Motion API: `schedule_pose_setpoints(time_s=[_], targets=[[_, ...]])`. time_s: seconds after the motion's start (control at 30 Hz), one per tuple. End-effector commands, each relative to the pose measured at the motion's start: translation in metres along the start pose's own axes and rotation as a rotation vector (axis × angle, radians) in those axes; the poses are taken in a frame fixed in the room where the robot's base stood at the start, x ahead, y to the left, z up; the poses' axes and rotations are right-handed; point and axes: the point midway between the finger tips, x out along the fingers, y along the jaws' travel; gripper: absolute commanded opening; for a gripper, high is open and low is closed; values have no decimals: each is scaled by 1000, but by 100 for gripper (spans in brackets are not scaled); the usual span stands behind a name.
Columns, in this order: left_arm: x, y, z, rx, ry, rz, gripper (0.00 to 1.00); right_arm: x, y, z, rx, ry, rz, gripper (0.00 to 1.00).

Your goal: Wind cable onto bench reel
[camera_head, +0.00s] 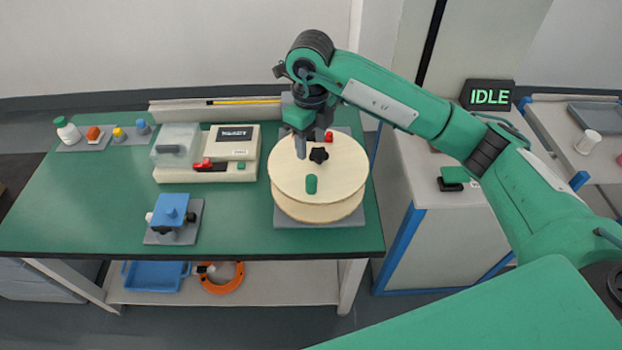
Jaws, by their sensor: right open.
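The bench reel (335,180) is a pale wooden spool on a grey base plate (320,221) at the right of the green bench. A black star knob (318,155) sits at its centre, and a green peg (311,184) stands near its front edge. My right gripper (311,148) points down over the back part of the reel, close to the knob. It is open, and I see nothing held in it; whether it touches the reel I cannot tell. An orange coil (232,283), possibly cable, lies on the lower shelf. My left gripper is out of view.
A cream machine (244,172) with a clear cover and red lever stands left of the reel. A blue clamp block (171,208) sits in front of it. A side cabinet carries an "IDLE" display (487,95). The bench's left front is clear.

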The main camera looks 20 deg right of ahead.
Motion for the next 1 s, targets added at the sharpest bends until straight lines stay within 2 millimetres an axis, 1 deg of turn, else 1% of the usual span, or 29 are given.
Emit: schedule_pose_setpoints(time_s=[0.07, 0.17, 0.5, 0.6, 0.7, 0.8, 1.0], targets=[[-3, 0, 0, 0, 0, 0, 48, 5, -1, -1, 2, 6, -2, 48], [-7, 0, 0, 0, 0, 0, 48, 19, 0, -1, 1, 7, 0, 48], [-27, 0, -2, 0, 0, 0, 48, 90, 1, -1, 1, 6, 4, 48], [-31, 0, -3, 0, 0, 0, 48, 108, 2, -2, -1, 5, 3, 48], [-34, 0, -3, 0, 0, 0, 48, 121, 2, -1, -1, 4, 3, 48], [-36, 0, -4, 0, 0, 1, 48, 130, 1, 0, -1, 2, 2, 48], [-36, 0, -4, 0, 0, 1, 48, 136, 1, -1, -2, 1, 2, 48]])
